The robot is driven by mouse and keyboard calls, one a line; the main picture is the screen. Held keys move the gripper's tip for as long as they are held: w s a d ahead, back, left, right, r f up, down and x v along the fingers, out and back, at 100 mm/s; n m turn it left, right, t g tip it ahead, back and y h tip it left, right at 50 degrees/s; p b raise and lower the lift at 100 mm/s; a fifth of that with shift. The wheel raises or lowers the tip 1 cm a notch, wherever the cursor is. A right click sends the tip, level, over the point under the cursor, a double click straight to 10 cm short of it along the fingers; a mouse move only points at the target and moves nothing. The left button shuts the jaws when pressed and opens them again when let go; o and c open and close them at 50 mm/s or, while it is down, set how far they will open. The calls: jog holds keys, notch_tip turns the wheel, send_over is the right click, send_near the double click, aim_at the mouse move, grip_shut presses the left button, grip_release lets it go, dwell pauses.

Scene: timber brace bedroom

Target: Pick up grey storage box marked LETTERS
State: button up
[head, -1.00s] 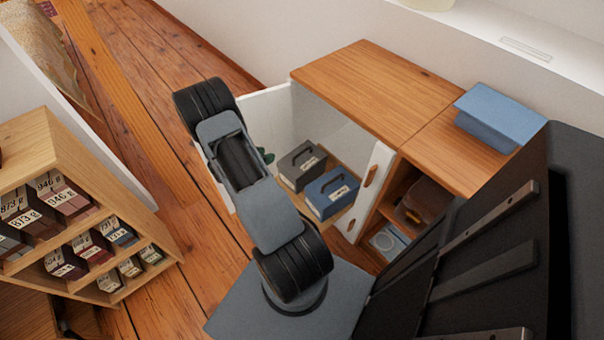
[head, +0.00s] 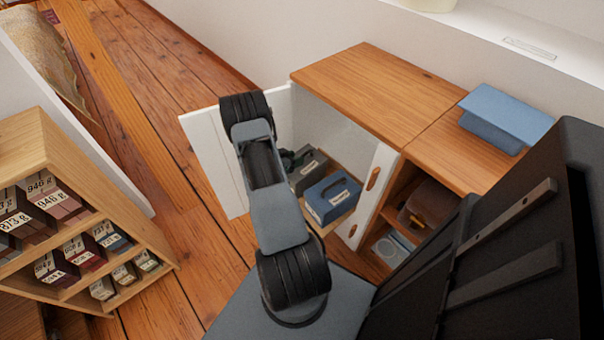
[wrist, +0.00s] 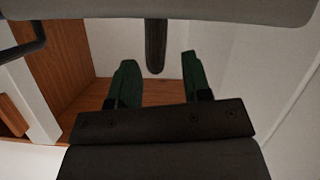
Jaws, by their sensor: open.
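The grey storage box (head: 310,171), with a dark handle on top, stands inside the white-sided cabinet compartment. My arm partly hides it in the head view, and I cannot read its label. My gripper (wrist: 158,78) is open, with two green fingers apart in the wrist view. A dark upright bar shows between and beyond the fingertips; I cannot tell for sure whether it is the box's handle. In the head view a dark green part of the gripper shows at the box's left side. I cannot tell whether it touches.
A blue box (head: 332,198) with a label stands right beside the grey one. The open white cabinet door (head: 212,165) is left of my arm. A brown case (head: 428,205) sits in the neighbouring shelf. A blue lidded box (head: 500,118) is on the cabinet top (head: 365,85).

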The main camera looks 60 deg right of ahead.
jog(key=shift+x, duration=1.5)
jog(key=shift+c, duration=0.2)
grip_shut()
